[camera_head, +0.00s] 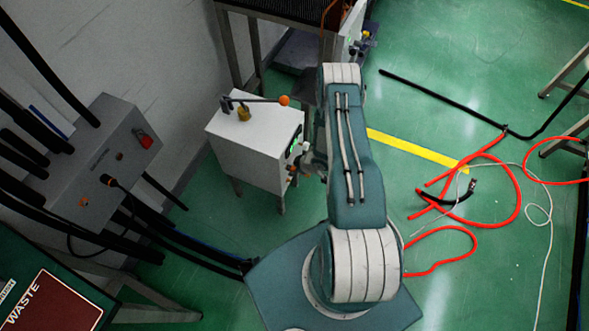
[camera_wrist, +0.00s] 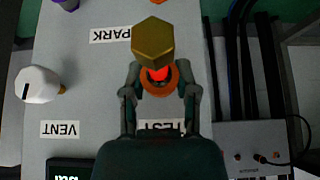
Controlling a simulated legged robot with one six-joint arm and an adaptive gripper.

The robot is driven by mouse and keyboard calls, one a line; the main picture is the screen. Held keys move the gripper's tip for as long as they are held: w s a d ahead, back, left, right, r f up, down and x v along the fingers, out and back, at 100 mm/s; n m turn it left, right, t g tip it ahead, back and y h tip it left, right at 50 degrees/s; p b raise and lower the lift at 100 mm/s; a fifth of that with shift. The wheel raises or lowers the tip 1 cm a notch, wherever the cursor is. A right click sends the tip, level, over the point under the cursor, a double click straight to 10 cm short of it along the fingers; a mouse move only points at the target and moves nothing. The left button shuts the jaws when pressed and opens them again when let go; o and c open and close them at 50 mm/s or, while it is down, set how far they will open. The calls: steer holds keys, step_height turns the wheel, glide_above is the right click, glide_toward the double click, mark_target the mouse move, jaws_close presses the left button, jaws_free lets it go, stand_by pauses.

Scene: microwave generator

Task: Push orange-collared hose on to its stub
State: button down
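An orange collar (camera_wrist: 174,74) with a glowing red middle sits between the two fingers of my gripper (camera_wrist: 159,82) in the wrist view. The fingers appear to press on it from both sides. A brass hexagonal piece (camera_wrist: 152,42) is just above the collar in the picture and partly covers it. I cannot tell whether it belongs to the hose or the stub. The TEST label (camera_wrist: 160,126) on the grey panel (camera_wrist: 85,90) is partly hidden behind my gripper. In the head view my gripper (camera_head: 302,163) is at the right face of the white cabinet (camera_head: 240,152), mostly hidden by my arm.
A white knob (camera_wrist: 38,85) stands near the VENT label (camera_wrist: 60,129). A purple piece (camera_wrist: 69,4) is near the PARK label (camera_wrist: 109,36). An orange-ended lever (camera_head: 283,100) lies over the cabinet top. Red hoses (camera_head: 440,237) lie on the floor at right.

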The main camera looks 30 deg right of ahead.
steer(key=shift+s+d, duration=0.25)
stand_by(0.8)
steer(key=shift+s+d, duration=0.65)
steer(key=shift+s, duration=0.15)
steer(key=shift+s+d, duration=0.6)
steer(key=shift+s, duration=0.2)
step_height(320, 180, down, 12)
steer(key=s+d, duration=0.1)
steer(key=shift+s+d+r, duration=0.15)
steer(key=shift+s+d, duration=0.05)
steer(key=shift+s, duration=0.2)
steer(key=shift+w, duration=0.1)
steer(key=shift+w+a, duration=0.9)
steer(key=shift+w, duration=0.2)
steer(key=shift+w+a, duration=0.9)
steer(key=shift+w, duration=0.2)
